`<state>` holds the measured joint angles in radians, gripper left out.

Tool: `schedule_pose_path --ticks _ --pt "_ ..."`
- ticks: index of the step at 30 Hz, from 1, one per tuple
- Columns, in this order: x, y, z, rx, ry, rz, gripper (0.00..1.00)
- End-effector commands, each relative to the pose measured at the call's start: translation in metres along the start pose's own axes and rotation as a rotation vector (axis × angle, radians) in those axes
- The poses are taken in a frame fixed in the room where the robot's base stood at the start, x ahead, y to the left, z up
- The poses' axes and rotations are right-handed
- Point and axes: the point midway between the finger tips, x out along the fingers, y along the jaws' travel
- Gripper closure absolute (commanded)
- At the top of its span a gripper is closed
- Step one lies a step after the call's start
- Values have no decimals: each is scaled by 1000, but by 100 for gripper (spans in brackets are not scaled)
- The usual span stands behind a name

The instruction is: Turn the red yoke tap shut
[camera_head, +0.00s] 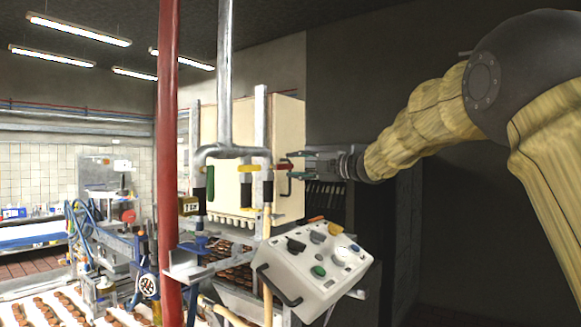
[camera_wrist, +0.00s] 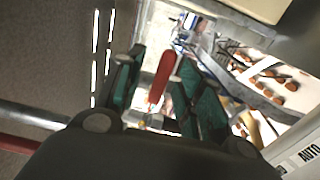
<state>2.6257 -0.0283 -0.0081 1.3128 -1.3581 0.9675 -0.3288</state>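The red yoke tap (camera_head: 284,167) shows in the head view as a short red handle beside a yellow-handled tap, on the pipework in front of the cream cabinet. My gripper (camera_head: 291,178) reaches it from the right, with its fingers at the red handle. In the wrist view the red handle (camera_wrist: 163,76) lies between the two green-padded fingers of my gripper (camera_wrist: 157,84). The fingers are apart, with a visible gap on the left finger's side. The right finger is close to the handle; I cannot tell if it touches. The tap's body is mostly hidden.
A yellow tap handle (camera_head: 248,168) sits just left of the red one. A control box (camera_head: 312,265) with knobs and buttons stands below my gripper. A thick red upright pipe (camera_head: 168,120) and a grey pipe (camera_head: 225,80) stand to the left. A cream cabinet (camera_head: 285,125) is behind.

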Motion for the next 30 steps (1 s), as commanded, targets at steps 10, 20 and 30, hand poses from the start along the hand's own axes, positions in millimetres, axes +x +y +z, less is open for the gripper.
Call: schedule_pose_path --ticks 10,20,30 --pt "-61 -6 5 6 -2 -4 62" --pt "-83 -8 7 8 -1 -6 62" --pt "-83 -8 7 8 0 -5 62"
